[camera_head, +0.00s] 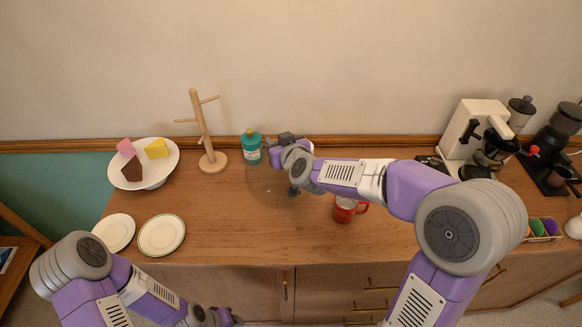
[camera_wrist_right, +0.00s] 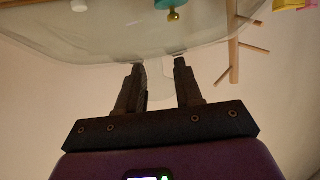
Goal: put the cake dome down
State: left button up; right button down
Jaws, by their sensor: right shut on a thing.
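The clear cake dome (camera_wrist_right: 100,35) spans the upper part of the right wrist view. A small gold knob (camera_wrist_right: 173,14) shows against the glass. In the head view the dome (camera_head: 266,182) is only a faint see-through patch at the wooden counter's middle, left of my right wrist; whether it touches the counter is unclear. The white cake stand (camera_head: 152,179) at the left bears pink, yellow and brown cake pieces, uncovered. My left gripper (camera_head: 226,318) is low at the bottom edge; its jaws are unclear.
Two plates (camera_head: 161,236) lie at the front left. A red mug (camera_head: 344,210) is under my right arm. A coffee machine (camera_head: 475,130) and grinder (camera_head: 556,140) stand right. Counter between plates and mug looks free.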

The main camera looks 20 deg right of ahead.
pick_arm(q)
notch_tip(320, 180, down, 5)
jog(key=b, duration=0.3)
jog(key=shift+r+b, duration=0.2)
jog(key=shift+b, duration=0.2)
pick_arm(e)
notch_tip(320, 180, down, 8)
pick_arm(q)
jog(key=shift+f, duration=0.1)
pick_arm(e)
jog(key=shift+f, duration=0.2)
jog(key=c, duration=0.8)
grip_release()
jog(key=shift+o, duration=0.2)
jog(key=p+v, duration=0.1)
jog(key=v, duration=0.4)
jog(key=p+v, duration=0.1)
jog(key=v, duration=0.5)
jog(key=shift+w+r+p, duration=0.1)
jog(key=shift+r+p, duration=0.1)
jog(key=shift+p, duration=0.15)
pick_arm(q)
jog(key=shift+r, duration=1.6)
pick_arm(e)
jog(key=shift+s+d+r, duration=0.1)
jog(key=shift+s, duration=0.45)
